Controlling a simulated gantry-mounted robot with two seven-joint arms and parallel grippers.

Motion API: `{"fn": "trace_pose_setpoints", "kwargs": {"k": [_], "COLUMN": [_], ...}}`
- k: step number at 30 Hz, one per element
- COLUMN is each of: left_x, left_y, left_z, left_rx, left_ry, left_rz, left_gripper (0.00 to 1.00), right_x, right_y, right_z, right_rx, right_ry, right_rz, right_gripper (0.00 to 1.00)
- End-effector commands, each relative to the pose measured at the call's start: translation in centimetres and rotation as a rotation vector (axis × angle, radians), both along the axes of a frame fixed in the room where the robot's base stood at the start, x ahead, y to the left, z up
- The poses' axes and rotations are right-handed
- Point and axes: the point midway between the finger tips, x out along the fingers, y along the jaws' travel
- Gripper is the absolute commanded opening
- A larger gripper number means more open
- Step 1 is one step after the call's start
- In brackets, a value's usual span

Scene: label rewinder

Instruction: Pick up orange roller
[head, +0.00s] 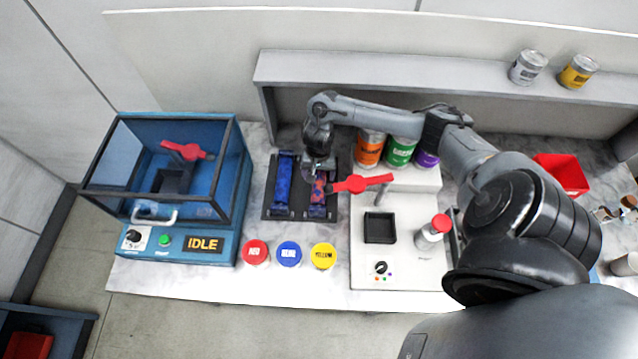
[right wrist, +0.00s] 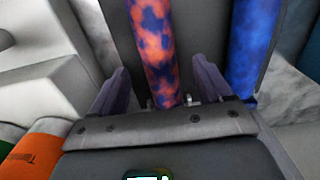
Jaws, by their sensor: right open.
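The orange roller (head: 318,198) is a mottled orange and purple cylinder lying in the right slot of a dark tray (head: 300,214). Its far part is hidden under my right gripper (head: 318,172) in the head view. In the right wrist view the orange roller (right wrist: 160,45) runs between the two fingers of my right gripper (right wrist: 160,85), one on each side. The gripper is open, with a gap between each finger and the roller. My left gripper does not show.
A blue roller (head: 283,185) lies in the left slot, close beside. A red handle (head: 362,183) reaches near the tray's right side. Red, blue and yellow lids (head: 289,254) stand in front. Orange, green and purple cans (head: 401,151) stand behind.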

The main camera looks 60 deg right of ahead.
Motion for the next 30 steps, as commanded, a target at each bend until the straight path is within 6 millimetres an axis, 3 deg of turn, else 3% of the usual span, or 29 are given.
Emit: {"fn": "trace_pose_setpoints", "kwargs": {"k": [10, 21, 30], "left_x": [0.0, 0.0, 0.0], "left_y": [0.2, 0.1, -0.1], "left_z": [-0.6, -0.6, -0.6], "left_rx": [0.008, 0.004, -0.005], "left_ry": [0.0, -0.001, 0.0], "left_rz": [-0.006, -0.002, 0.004], "left_gripper": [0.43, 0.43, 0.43], "right_x": [-0.2, -0.2, -0.2], "right_y": [0.0, 0.0, 0.0], "right_z": [-4.2, -4.9, -4.8], "right_rx": [0.001, 0.0, 0.0], "right_ry": [0.003, 0.001, 0.001], "right_rz": [-0.001, 0.0, 0.0], "right_gripper": [0.79, 0.77, 0.31]}}
